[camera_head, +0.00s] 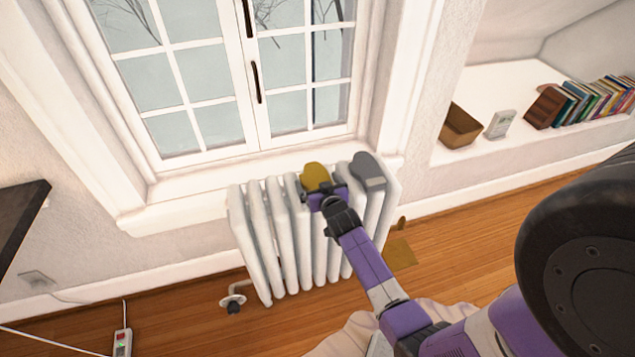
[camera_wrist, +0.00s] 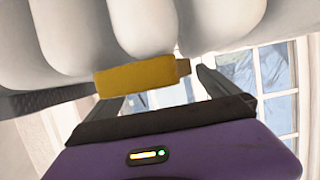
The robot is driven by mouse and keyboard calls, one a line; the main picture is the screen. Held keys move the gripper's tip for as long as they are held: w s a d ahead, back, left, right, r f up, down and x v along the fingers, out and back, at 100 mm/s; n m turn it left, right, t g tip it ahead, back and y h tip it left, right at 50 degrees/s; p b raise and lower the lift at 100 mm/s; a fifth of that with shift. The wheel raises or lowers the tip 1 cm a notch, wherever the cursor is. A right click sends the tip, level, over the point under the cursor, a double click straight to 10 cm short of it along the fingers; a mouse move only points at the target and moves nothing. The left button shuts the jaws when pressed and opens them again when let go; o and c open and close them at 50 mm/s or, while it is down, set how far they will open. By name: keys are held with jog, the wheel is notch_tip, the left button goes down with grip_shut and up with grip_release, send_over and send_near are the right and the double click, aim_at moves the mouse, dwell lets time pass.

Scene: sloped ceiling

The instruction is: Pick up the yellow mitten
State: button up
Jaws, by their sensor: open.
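The yellow mitten (camera_head: 316,175) lies on top of the white radiator (camera_head: 272,230), below the window. It also shows in the wrist view (camera_wrist: 145,77), just beyond my gripper, with the radiator columns behind it. My gripper (camera_head: 324,194) is at the near side of the mitten. In the wrist view my gripper (camera_wrist: 165,95) is open, with its fingers apart and the mitten partly across the gap between them. I cannot tell whether a finger touches it. A grey mitten (camera_head: 367,172) lies to the right on the radiator.
The window (camera_head: 215,75) and its sill rise behind the radiator. A recessed shelf at the right holds a brown box (camera_head: 459,127), a small white object (camera_head: 499,124) and several books (camera_head: 590,100). A power strip (camera_head: 122,342) lies on the floor at lower left.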

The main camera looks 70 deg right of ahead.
jog(key=shift+x, duration=0.95)
jog(key=shift+s, duration=0.1)
jog(key=c, duration=1.2)
jog(key=shift+o, duration=0.2)
